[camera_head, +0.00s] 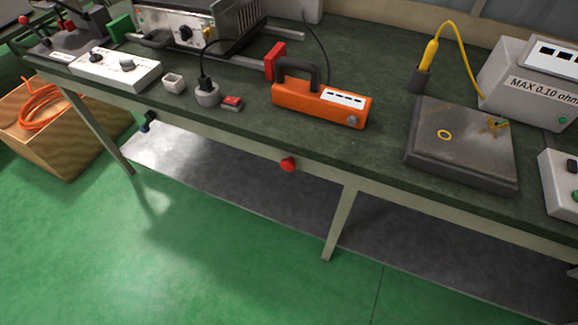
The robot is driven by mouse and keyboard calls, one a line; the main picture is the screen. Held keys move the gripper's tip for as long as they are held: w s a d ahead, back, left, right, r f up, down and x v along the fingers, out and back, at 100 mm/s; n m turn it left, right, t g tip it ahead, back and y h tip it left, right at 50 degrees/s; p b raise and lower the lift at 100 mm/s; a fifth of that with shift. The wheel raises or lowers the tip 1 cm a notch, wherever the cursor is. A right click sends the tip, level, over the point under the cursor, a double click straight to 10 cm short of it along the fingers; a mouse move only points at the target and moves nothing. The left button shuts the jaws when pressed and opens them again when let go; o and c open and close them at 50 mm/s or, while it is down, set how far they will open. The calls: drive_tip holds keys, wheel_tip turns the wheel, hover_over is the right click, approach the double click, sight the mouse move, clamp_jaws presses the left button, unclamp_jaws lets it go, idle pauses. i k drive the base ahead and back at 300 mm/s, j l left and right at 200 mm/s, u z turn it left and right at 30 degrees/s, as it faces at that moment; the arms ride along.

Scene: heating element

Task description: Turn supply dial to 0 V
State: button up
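No dial marked as the supply dial or with volts can be read at this size. A white box (146,76) with a dark knob (96,57) and a grey knob (127,65) lies at the left end of the bench. An orange instrument (300,98) with a black handle has a small grey knob (352,120). The knobs' settings cannot be read. My gripper is not in view.
A red knob (288,164) sticks out in front.

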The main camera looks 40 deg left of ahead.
sight(95, 57)
drive_tip(key=u, duration=1.45)
